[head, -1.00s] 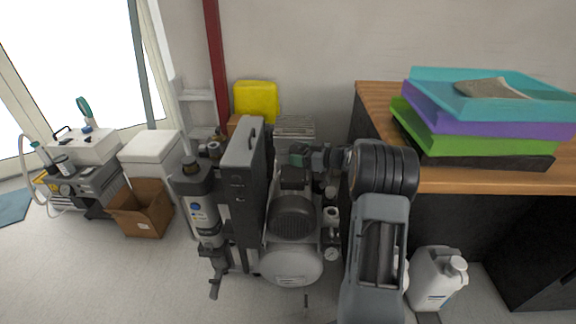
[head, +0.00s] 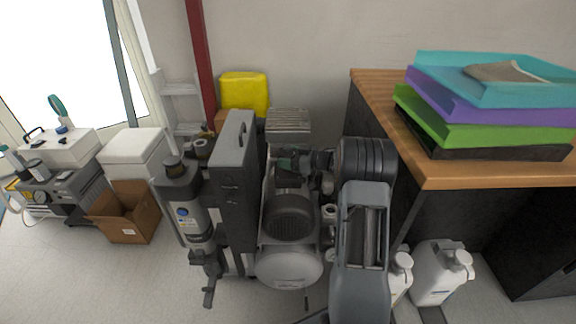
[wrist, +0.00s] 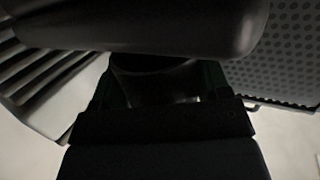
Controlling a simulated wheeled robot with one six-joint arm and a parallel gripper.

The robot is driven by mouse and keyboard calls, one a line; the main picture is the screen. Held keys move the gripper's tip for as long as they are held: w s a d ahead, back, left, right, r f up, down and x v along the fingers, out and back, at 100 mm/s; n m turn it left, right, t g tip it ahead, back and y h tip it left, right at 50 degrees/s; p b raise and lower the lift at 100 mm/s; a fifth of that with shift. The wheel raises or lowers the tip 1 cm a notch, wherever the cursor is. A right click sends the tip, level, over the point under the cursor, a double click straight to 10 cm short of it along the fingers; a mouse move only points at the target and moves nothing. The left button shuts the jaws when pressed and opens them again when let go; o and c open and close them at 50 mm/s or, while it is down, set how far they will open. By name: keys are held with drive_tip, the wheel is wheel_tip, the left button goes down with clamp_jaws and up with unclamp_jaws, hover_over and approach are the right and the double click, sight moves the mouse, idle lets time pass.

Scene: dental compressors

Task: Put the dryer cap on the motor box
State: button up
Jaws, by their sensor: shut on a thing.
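My gripper (head: 292,161) is over the motor of the compressor in the middle of the head view. It is shut on a small dark thing, taken to be the dryer cap (wrist: 152,82), which shows between the fingers in the wrist view. The cap is mostly hidden by shadow and the fingers. The motor box (head: 288,181) is a dark block on top of the motor, just below my gripper. I cannot tell whether cap and box touch. The grey dryer cylinder (head: 197,215) stands upright on the left of the compressor.
A tall dark grey panel (head: 232,185) with a handle stands close left of my gripper. A wooden-topped desk (head: 440,174) with stacked trays (head: 490,105) is on the right. White jugs (head: 440,272) stand below it. A cardboard box (head: 128,212) is at left on open floor.

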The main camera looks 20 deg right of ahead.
drive_tip(key=shift+f, duration=1.05)
drive_tip(key=shift+f, duration=0.1)
drive_tip(key=o, duration=1)
drive_tip(key=shift+f, duration=0.1)
drive_tip(key=shift+r, duration=0.25)
drive_tip(key=p+v, duration=0.2)
drive_tip(key=v, duration=0.5)
drive_tip(key=shift+s+d, duration=0.15)
drive_tip(key=shift+s, duration=0.05)
